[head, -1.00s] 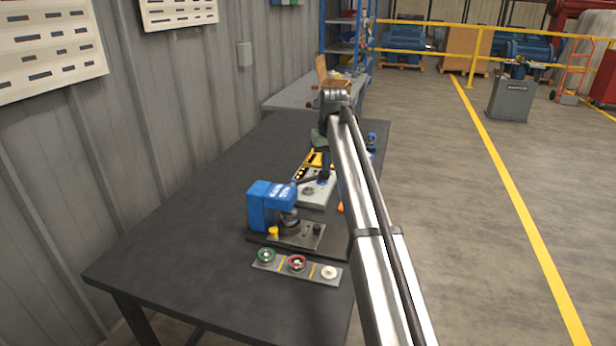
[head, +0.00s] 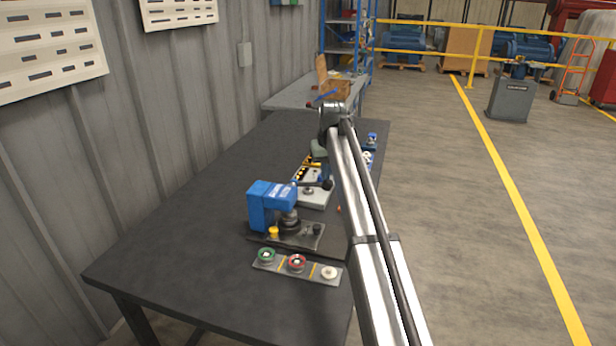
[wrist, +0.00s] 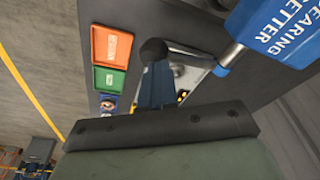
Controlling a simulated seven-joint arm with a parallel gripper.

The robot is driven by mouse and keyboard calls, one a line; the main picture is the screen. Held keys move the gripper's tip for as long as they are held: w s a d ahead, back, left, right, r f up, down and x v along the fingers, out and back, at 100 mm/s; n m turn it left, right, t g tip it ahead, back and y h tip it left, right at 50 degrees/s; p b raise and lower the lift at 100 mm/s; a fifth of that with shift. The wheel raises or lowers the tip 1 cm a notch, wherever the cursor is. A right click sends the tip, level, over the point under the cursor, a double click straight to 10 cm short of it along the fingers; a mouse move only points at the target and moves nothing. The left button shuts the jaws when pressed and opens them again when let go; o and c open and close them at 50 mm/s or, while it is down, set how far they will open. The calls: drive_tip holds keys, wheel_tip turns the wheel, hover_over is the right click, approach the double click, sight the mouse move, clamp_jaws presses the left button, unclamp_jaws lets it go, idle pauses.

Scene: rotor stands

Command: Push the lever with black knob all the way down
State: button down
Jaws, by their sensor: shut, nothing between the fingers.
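The blue bearing setter (head: 268,205) stands on the dark table, and part of it shows at the upper right of the wrist view (wrist: 265,35). Its lever (wrist: 188,48) reaches out to a round black knob (wrist: 154,50); in the head view the knob (head: 327,184) is at the lever's right end, and the lever looks roughly level. My gripper (wrist: 155,82) is shut and empty, its blue-grey fingers reaching to the knob. The knob overlaps the fingertips in the wrist view; I cannot tell whether they touch. My arm hides part of the gripper in the head view.
A panel with green, red and white knobs (head: 313,273) lies in front of the setter. A grey device (head: 316,193) stands behind it. Orange (wrist: 112,46) and green (wrist: 109,80) trays lie beside the lever. The table's left part is clear.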

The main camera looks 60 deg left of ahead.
sight(326, 184)
drive_tip(key=shift+d+x, duration=0.25)
drive_tip(key=shift+x, duration=0.9)
drive_tip(key=shift+d+x, duration=0.25)
drive_tip(key=shift+x, duration=0.95)
drive_tip(key=shift+s, duration=0.1)
drive_tip(key=a+v, duration=0.2)
drive_tip(key=v, duration=1)
drive_tip(key=shift+w+a+r, duration=0.2)
drive_tip(key=shift+w+r, duration=0.1)
drive_tip(key=shift+r, duration=0.35)
